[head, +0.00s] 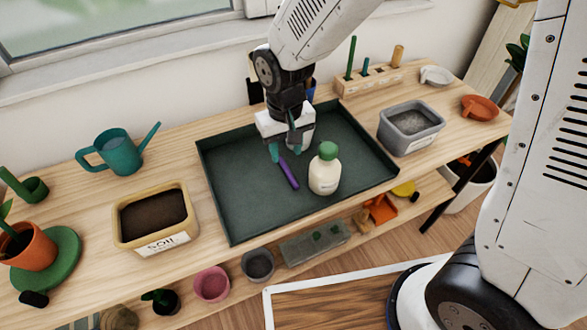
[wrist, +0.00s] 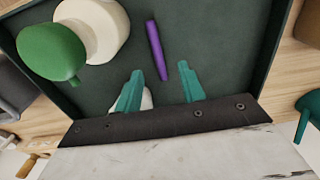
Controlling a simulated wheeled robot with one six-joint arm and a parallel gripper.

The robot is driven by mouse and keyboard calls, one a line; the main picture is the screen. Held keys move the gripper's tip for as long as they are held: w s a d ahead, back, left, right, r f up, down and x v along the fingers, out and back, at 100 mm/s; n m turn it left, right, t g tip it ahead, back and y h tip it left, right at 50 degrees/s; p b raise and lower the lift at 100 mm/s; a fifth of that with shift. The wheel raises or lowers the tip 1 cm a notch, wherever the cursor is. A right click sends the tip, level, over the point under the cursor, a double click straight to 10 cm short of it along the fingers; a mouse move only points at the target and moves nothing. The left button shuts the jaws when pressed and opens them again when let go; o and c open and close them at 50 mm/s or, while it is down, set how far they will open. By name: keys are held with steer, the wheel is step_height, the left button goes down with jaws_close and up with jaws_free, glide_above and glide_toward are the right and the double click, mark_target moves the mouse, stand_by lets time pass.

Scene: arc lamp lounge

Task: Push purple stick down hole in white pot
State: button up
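The purple stick (head: 288,173) appears to lie on the dark green tray (head: 225,205), apart from my gripper. It also shows in the wrist view (wrist: 157,50), just beyond my fingertips. My gripper (head: 286,149) is above the tray near the stick's far end. Its two teal fingers are apart with nothing between them, as the wrist view shows (wrist: 160,72). A white rounded thing (wrist: 147,99), possibly the white pot, is partly hidden behind one finger. Its hole is not visible. A white bottle with a green cap (head: 325,178) stands right of the stick.
A soil box (head: 122,230) and teal watering can (head: 122,152) stand left of the tray. A grey bin (head: 388,137) stands to its right. A wooden rack (head: 352,88) with upright tools is behind. The tray's left and front areas are clear.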

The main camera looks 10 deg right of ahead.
mark_target(288, 171)
step_height(288, 171, down, 7)
steer(key=shift+w+d+r, duration=0.1)
steer(key=shift+w+d, duration=0.05)
jaws_close()
